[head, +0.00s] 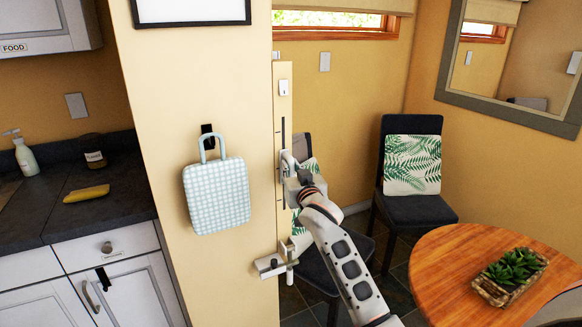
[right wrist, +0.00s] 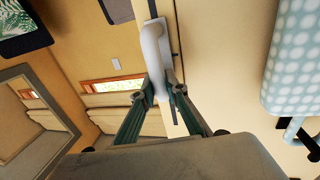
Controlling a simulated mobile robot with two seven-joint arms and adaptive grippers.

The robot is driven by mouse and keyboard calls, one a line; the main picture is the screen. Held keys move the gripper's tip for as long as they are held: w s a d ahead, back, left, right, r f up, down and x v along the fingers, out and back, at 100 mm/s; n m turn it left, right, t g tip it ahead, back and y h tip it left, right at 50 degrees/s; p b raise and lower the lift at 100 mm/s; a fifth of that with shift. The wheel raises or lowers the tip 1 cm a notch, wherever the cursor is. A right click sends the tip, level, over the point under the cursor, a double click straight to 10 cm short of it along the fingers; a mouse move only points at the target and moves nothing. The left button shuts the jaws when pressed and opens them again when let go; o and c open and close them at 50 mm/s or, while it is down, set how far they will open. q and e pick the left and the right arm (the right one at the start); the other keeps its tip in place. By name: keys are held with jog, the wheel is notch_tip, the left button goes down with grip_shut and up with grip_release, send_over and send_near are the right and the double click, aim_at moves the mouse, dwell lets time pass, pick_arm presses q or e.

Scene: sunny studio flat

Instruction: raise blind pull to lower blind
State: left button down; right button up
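The blind pull (head: 286,160) is a pale handle on a slotted upright strip (head: 284,97) at the edge of the wall. The dark slot shows above and below it. My right gripper (head: 300,184) is at the handle, with its arm reaching up from the lower right. In the right wrist view the white handle (right wrist: 154,45) runs down between the two green-grey fingers (right wrist: 160,92), which appear closed against it on both sides. The blind (head: 348,4) shows at the top edge above the window, with glass visible below it. My left gripper is not in view.
A checked bag (head: 217,195) hangs on the wall just left of the strip. A pale bracket-like fitting (head: 272,265) juts out below. Chairs (head: 410,205) and a round wooden table (head: 450,270) with a planter (head: 510,273) stand to the right.

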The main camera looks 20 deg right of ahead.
jog(key=o, duration=0.4)
jog(key=shift+d+f, duration=0.1)
jog(key=shift+o, duration=0.2)
jog(key=s+a, duration=0.2)
jog(key=s, duration=1)
jog(key=shift+f, duration=0.1)
jog(key=s+a+f+n+g+y, duration=0.1)
jog(key=s+a+f, duration=0.15)
jog(key=f, duration=0.45)
jog(key=s+a+f+n+g+y, duration=0.1)
jog(key=s+f, duration=0.2)
jog(key=f, duration=0.4)
jog(key=s+a+f+n+g+y, duration=0.1)
jog(key=s+a+f, duration=0.3)
jog(key=s+f, duration=0.8)
jog(key=s+a+f+n+g+y, duration=0.2)
jog(key=s+a+f+n+g, duration=0.1)
jog(key=s+f, duration=0.9)
jog(key=shift+s+a+f+g+y, duration=0.3)
jog(key=shift+s+a+g, duration=0.2)
jog(key=shift+a, duration=0.15)
